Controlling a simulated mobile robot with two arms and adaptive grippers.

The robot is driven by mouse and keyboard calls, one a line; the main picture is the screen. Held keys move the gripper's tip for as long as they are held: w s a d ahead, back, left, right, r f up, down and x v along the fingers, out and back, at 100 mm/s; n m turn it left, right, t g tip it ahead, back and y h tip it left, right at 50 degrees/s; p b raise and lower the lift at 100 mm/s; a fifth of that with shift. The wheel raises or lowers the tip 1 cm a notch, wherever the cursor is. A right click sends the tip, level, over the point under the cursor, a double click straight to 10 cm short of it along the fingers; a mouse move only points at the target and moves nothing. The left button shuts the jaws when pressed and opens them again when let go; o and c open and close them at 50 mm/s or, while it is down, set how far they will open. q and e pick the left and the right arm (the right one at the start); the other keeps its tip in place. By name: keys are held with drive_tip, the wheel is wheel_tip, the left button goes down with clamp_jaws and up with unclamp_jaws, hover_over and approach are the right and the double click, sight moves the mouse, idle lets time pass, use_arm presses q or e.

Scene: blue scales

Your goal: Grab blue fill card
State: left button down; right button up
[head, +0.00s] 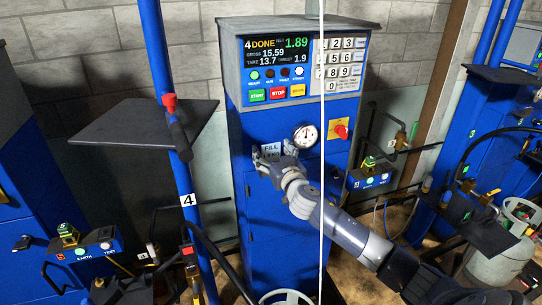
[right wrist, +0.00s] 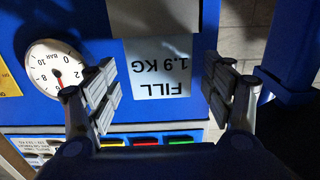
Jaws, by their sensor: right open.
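The fill card (head: 271,147) is on the front of the blue scale cabinet number 4, left of the pressure gauge. In the right wrist view the card (right wrist: 163,60) looks pale grey-white and reads "FILL 1.9 KG" upside down. My right gripper (head: 266,158) is at the card and covers its lower part in the head view. In the right wrist view its fingers (right wrist: 160,95) are open, one to each side of the card, with nothing held. I cannot tell how far the fingertips are from the cabinet face. My left gripper is not in view.
The pressure gauge (right wrist: 55,68) is close beside one finger. The cabinet's lit display (head: 278,45), keypad (head: 340,65) and coloured buttons (head: 278,93) are above the card. A blue pole (head: 165,100) and a dark shelf (head: 120,120) stand at left. A thin white vertical line crosses the head view.

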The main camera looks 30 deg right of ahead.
drive_tip(key=shift+w+d, duration=0.1)
drive_tip(key=shift+w, duration=0.5)
drive_tip(key=shift+s, duration=0.1)
drive_tip(key=shift+c, duration=0.2)
drive_tip(key=c, duration=1)
